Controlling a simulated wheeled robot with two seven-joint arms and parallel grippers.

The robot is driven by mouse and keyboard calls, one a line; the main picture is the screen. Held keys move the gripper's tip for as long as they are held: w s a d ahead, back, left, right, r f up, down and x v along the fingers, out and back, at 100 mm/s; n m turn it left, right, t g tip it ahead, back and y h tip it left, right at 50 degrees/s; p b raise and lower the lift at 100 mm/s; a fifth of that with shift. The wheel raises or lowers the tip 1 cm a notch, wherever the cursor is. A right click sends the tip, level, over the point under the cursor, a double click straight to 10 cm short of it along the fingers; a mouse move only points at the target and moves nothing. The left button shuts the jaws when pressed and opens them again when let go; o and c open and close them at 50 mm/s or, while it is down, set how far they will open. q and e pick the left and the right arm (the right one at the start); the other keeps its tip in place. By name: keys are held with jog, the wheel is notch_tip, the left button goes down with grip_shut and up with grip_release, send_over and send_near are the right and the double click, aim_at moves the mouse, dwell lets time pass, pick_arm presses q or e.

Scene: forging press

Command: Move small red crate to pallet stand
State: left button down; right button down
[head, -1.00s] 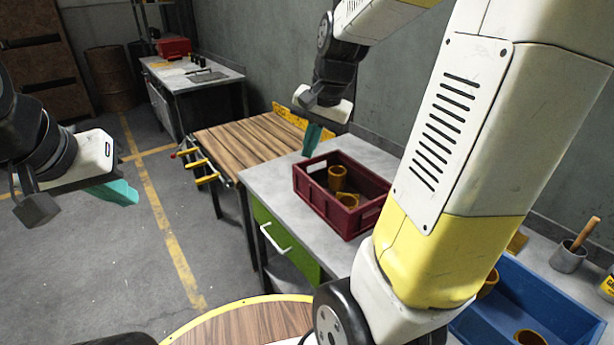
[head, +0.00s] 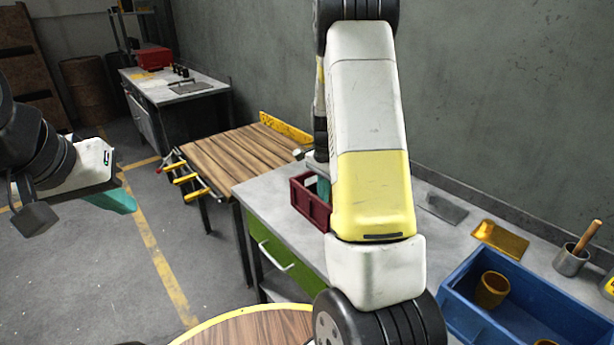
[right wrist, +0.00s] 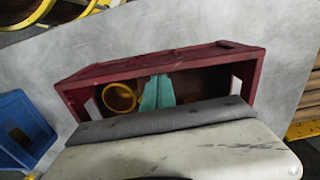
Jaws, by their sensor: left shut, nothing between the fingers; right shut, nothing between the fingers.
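The small dark red crate (head: 310,207) sits on the grey worktop, its right part hidden behind my right arm in the head view. The right wrist view shows the crate (right wrist: 160,62) with a brass cup (right wrist: 119,97) inside and another brass piece, partly hidden. My right gripper (head: 323,189) has its teal fingers together, over or inside the crate; they also show in the right wrist view (right wrist: 157,93). My left gripper (head: 122,199) is shut and empty above the floor at left. The wood-slatted stand (head: 235,155), likely the pallet stand, is left of the worktop.
The grey worktop (head: 270,194) has a green drawer. A blue crate (head: 520,297) holding a brass cup (head: 491,289) stands at right, near a brass plate (head: 500,238) and a grey pot (head: 571,260). The slatted stand's top is clear. Another red box (head: 153,58) is on the far table.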

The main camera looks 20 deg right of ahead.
jog(key=shift+f, duration=1.9)
jog(key=s+a, duration=0.3)
jog(key=a, duration=0.5)
jog(key=s+a, duration=0.4)
jog(key=a, duration=0.4)
jog(key=shift+a, duration=0.15)
jog(key=shift+w, duration=0.1)
